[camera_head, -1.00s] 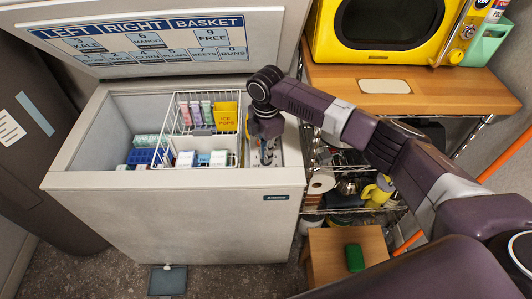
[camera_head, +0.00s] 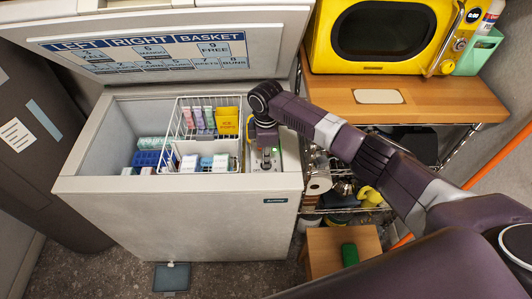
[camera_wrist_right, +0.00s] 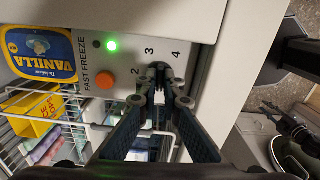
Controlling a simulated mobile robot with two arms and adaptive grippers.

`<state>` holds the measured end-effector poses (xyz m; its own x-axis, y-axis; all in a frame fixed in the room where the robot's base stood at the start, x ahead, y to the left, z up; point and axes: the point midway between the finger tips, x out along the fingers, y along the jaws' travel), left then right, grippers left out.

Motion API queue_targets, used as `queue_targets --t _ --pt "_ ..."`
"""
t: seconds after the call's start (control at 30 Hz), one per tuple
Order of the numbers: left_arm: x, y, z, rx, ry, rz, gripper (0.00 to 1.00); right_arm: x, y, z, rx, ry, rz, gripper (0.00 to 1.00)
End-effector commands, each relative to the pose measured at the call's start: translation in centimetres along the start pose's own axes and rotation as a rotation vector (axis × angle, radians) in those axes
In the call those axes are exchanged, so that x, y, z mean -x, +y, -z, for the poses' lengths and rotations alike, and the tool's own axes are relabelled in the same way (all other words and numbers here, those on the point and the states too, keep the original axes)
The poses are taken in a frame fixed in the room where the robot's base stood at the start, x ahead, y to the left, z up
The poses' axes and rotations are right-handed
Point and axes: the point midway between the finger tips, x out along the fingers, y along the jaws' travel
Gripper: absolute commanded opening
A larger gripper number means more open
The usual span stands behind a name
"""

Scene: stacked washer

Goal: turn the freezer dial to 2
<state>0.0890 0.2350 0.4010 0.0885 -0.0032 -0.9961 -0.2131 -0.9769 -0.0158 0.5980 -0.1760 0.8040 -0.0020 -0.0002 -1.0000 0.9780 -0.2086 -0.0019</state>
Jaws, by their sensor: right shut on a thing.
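The chest freezer (camera_head: 180,215) stands open with its lid up. Its control panel (camera_wrist_right: 120,55) lies on the right rim, with printed numbers 2, 3 and 4 around the dial (camera_wrist_right: 160,70). The dial is dark and mostly hidden by my fingertips, and I cannot tell where its pointer stands. My right gripper (camera_wrist_right: 160,78) is shut on the dial, with both fingers converging on it. In the head view the right gripper (camera_head: 267,158) reaches down onto the right rim. My left gripper is not in view.
An orange FAST FREEZE button (camera_wrist_right: 105,80) and a lit green lamp (camera_wrist_right: 112,46) sit close beside the fingers. A wire basket (camera_head: 205,165) with cartons hangs to the left. A wooden shelf (camera_head: 410,105) with a yellow microwave (camera_head: 385,38) stands at right.

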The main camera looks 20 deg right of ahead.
Motion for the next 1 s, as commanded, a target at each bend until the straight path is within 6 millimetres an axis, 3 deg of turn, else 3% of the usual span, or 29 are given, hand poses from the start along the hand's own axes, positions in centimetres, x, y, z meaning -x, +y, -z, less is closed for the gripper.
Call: queue_targets --t 0.03,0.3,1.0 --pt "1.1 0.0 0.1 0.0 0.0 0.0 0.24 0.6 0.0 0.1 -0.046 0.002 0.001 0.0" --pt "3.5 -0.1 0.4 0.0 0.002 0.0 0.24 0.5 0.0 0.1 -0.303 0.002 0.001 0.0" --pt "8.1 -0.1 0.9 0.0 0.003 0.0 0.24 0.4 0.1 0.1 -0.968 0.003 0.0 0.0"
